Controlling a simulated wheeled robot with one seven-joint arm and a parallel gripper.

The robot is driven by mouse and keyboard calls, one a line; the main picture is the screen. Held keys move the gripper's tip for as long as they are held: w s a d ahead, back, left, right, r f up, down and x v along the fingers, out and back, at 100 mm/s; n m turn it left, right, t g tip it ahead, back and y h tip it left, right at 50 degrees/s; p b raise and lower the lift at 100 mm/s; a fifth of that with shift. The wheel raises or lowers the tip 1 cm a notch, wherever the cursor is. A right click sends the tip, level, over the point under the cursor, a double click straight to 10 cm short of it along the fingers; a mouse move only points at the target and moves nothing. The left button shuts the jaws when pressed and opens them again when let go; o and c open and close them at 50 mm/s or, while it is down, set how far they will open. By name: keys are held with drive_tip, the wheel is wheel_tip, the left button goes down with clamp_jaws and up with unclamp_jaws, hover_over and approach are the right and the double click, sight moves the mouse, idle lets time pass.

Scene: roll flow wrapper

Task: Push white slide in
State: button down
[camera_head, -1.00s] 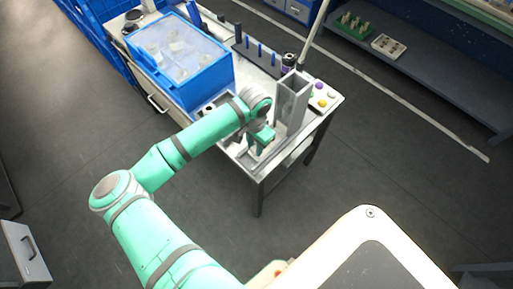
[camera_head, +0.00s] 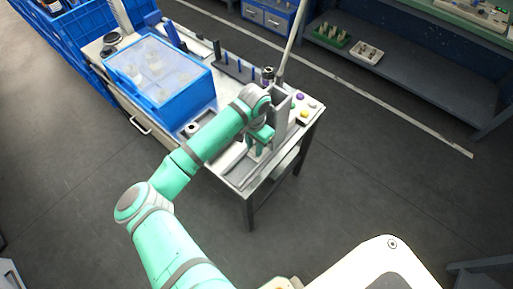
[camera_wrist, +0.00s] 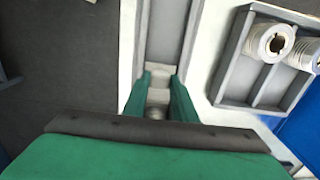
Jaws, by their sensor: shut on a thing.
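The white slide (camera_wrist: 158,96) is a pale block in a grey channel (camera_wrist: 166,30), seen in the wrist view between the green fingers. My gripper (camera_wrist: 160,88) is shut on it. In the head view my gripper (camera_head: 260,138) is low over the channel at the table's near end, close beside the grey upright tower (camera_head: 282,118). The slide itself is hidden there by my gripper and arm. The channel's bare near part (camera_head: 238,168) shows behind the gripper, on the side away from the tower.
A blue bin with a clear lid (camera_head: 160,75) stands left on the table. A rack with blue pegs (camera_head: 238,68) is behind, and coloured buttons (camera_head: 304,108) are right of the tower. A grey divided tray (camera_wrist: 228,75) with white rolls (camera_wrist: 270,42) lies right of the channel.

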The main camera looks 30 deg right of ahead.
drive_tip(key=shift+w+d+r, duration=0.1)
drive_tip(key=shift+d, duration=0.1)
drive_tip(key=c, duration=1.4)
unclamp_jaws()
drive_tip(key=shift+c, duration=0.2)
wheel_tip(320, 180, up, 11)
drive_tip(key=shift+a+f, duration=0.1)
drive_tip(key=shift+f, duration=0.1)
